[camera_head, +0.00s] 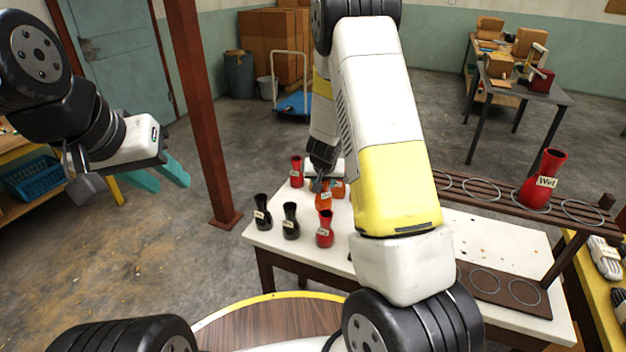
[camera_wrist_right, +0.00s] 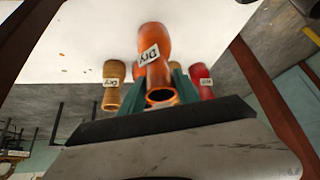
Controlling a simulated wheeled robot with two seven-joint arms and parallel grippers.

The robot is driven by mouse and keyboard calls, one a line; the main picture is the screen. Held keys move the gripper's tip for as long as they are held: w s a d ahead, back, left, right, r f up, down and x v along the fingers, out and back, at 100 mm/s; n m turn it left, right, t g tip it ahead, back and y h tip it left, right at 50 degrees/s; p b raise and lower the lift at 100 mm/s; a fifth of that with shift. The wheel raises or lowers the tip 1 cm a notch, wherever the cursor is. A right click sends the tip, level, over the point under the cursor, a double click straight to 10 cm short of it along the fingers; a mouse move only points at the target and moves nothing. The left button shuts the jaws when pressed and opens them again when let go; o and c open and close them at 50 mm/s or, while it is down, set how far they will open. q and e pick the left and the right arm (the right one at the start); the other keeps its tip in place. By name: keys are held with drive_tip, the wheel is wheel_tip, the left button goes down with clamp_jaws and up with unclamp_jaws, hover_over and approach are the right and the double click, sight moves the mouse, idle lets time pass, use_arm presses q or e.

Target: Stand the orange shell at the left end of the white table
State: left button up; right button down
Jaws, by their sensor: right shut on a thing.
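The orange shell (camera_head: 323,200) with a white tag stands among other shells at the left end of the white table (camera_head: 478,232). In the right wrist view the orange shell (camera_wrist_right: 155,75) has a tag reading "Dry" and its open mouth faces my gripper. My right gripper (camera_wrist_right: 158,95) is shut on it, with a teal finger on each side. In the head view the right gripper (camera_head: 322,182) is dark and partly hidden by my arm. I cannot tell whether the shell's base touches the table. My left gripper (camera_head: 162,178) is open and empty, left of the table.
Close by stand a red shell (camera_head: 296,172), two black shells (camera_head: 262,213) (camera_head: 290,222) and a nearer red shell (camera_head: 325,231). The wrist view shows a tan shell (camera_wrist_right: 113,88). A slatted rack (camera_head: 480,192) with rings holds a red "Wet" shell (camera_head: 541,182).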

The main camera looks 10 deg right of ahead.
sight(324, 191)
drive_tip(key=shift+f, duration=1.8)
drive_tip(key=c, duration=0.9)
unclamp_jaws()
drive_tip(key=shift+f, duration=0.1)
drive_tip(key=s+a+r+y, duration=0.25)
drive_tip(key=s+r, duration=0.35)
drive_tip(key=r, duration=0.4)
drive_tip(key=s+a+r+y, duration=0.1)
drive_tip(key=s+a+r, duration=0.4)
drive_tip(key=r, duration=0.5)
drive_tip(key=s+d+r+n, duration=0.1)
drive_tip(key=s+r, duration=0.3)
drive_tip(key=s, duration=0.3)
drive_tip(key=s+d+r+n, duration=0.1)
drive_tip(key=s+r, duration=0.3)
drive_tip(key=s, duration=0.4)
drive_tip(key=s+r+n, duration=0.1)
drive_tip(key=s+r, duration=0.3)
drive_tip(key=s, duration=0.3)
drive_tip(key=shift+s+d+r, duration=0.15)
drive_tip(key=shift+d+r, duration=0.2)
drive_tip(key=shift+d, duration=0.05)
